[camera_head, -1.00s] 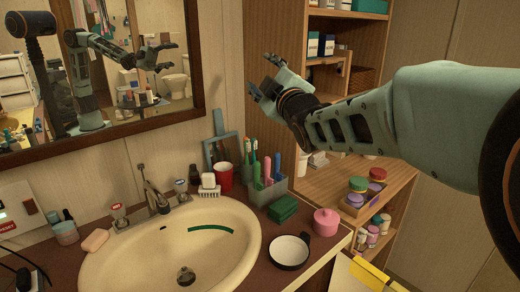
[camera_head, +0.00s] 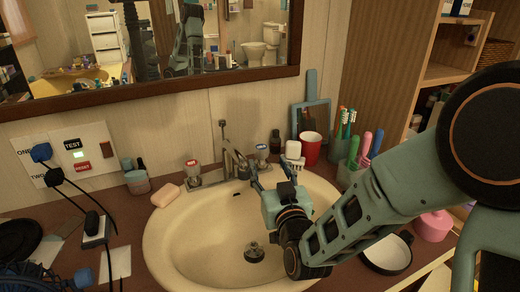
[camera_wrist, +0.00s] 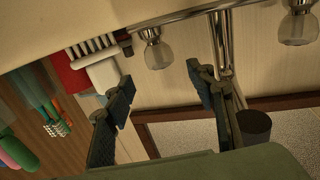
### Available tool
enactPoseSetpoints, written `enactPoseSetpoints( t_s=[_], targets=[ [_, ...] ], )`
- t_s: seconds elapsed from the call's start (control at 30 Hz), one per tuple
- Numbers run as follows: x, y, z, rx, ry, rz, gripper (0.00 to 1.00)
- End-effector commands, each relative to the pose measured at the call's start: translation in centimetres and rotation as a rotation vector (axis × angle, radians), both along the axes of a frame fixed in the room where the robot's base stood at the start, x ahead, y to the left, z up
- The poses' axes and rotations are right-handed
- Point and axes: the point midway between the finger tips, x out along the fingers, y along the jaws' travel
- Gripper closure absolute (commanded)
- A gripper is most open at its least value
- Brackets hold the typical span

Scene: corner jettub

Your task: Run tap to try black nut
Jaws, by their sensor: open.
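The metal tap (camera_head: 232,150) stands at the back of the cream basin (camera_head: 190,245). It has a red-topped handle (camera_head: 192,170) on the left and a blue-topped handle (camera_head: 262,152) on the right. My gripper (camera_head: 273,173) is open and empty, reaching over the basin toward the right handle. In the wrist view, which is upside down, the clear right handle (camera_wrist: 153,50) shows beyond the spread fingers (camera_wrist: 160,84); I see no clear contact. The tap's pipe (camera_wrist: 220,45) passes behind one finger. A dark cylinder (camera_wrist: 254,127) is beside that finger; I cannot tell whether it is the black nut.
A white nailbrush (camera_head: 293,150), red cup (camera_head: 310,148) and toothbrush holder (camera_head: 350,175) stand right of the tap. A soap bar (camera_head: 165,195) lies at left. Cables run from the wall panel (camera_head: 75,152). A mirror hangs above. A black-handled white dish (camera_head: 388,252) is beneath my arm.

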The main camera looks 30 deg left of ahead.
Motion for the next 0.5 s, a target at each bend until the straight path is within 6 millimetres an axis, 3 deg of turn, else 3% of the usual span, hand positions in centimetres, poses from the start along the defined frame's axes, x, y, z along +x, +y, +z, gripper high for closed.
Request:
enactPoseSetpoints(
  t_s=[0.3,0.5],
  targets=[
    [4.4,3.7,-0.1,0.0,-0.001,-0.001,0.5],
    [6.2,5.2,-0.1,-0.002,-0.001,0.0,0.5]
  ],
)
